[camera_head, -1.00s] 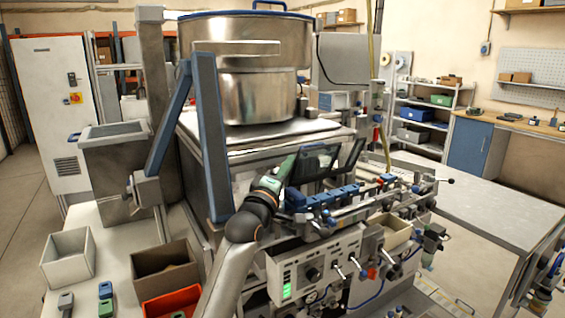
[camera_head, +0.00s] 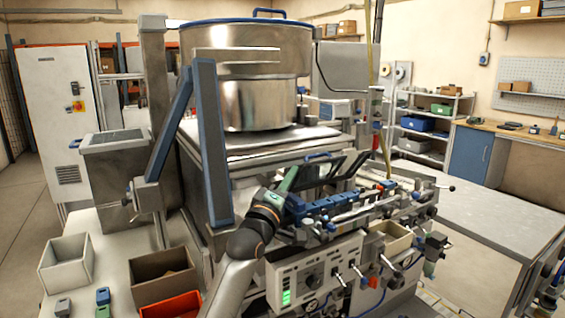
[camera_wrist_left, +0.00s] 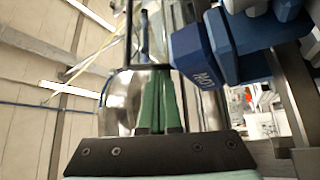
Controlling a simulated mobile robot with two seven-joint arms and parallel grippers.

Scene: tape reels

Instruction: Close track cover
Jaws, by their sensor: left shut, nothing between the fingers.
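The track cover (camera_head: 335,170) looks like clear, dark-framed panels standing raised and tilted over the track. The track (camera_head: 335,203), with its row of blue blocks, runs along the machine's front edge below. My left gripper (camera_head: 292,174) is at the left side of the panels, with its green fingers pointing up. In the left wrist view the green fingers (camera_wrist_left: 158,100) are together and empty, close to a dark frame bar (camera_wrist_left: 147,67). I cannot tell whether they touch it. My right gripper is not in view.
A blue labelled block (camera_wrist_left: 192,52) is close to the fingers at the right in the left wrist view. A control box (camera_head: 315,272) with knobs is below the track. A large steel pot (camera_head: 250,80) stands behind. The steel table (camera_head: 480,220) at right is clear.

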